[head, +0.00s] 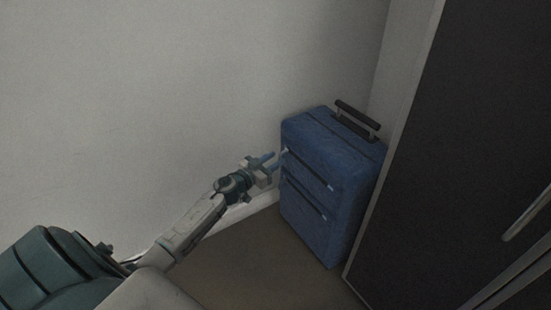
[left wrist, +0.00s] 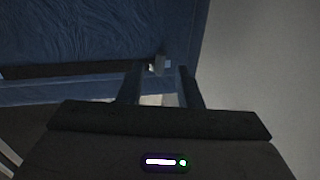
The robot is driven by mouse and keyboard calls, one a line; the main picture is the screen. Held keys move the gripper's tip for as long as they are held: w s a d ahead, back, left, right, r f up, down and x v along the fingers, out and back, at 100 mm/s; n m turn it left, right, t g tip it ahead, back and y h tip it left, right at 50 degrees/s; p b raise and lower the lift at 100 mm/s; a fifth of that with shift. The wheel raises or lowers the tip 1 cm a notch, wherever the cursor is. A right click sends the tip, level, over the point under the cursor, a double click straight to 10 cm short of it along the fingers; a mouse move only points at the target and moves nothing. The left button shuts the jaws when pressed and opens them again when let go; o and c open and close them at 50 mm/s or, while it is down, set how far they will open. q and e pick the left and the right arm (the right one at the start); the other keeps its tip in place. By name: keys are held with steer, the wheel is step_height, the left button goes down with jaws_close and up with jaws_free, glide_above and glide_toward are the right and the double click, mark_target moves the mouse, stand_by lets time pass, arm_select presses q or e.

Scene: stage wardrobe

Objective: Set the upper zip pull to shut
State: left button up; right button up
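A blue suitcase (head: 312,232) stands upright on the floor in the corner, with two dark zip lines across its front. The upper zip pull (head: 286,151), small and light grey, is at the left end of the upper zip line. In the left wrist view the upper zip pull (left wrist: 157,65) shows between the fingertips, at one end of a dark track. My left gripper (head: 273,160) is at the suitcase's left edge; its two fingers (left wrist: 160,75) are apart, with gaps beside the pull. My right gripper is not in view.
A tall dark wardrobe (head: 450,130) with a metal handle (head: 527,215) stands close on the suitcase's right. A pale wall (head: 150,90) is behind and to the left. Bare floor (head: 250,265) lies in front. The suitcase's dark carry handle (head: 357,116) is raised.

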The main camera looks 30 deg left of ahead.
arm_select(q)
steer(key=shift+w+d, duration=0.15)
steer(key=shift+w, duration=0.45)
jaws_close()
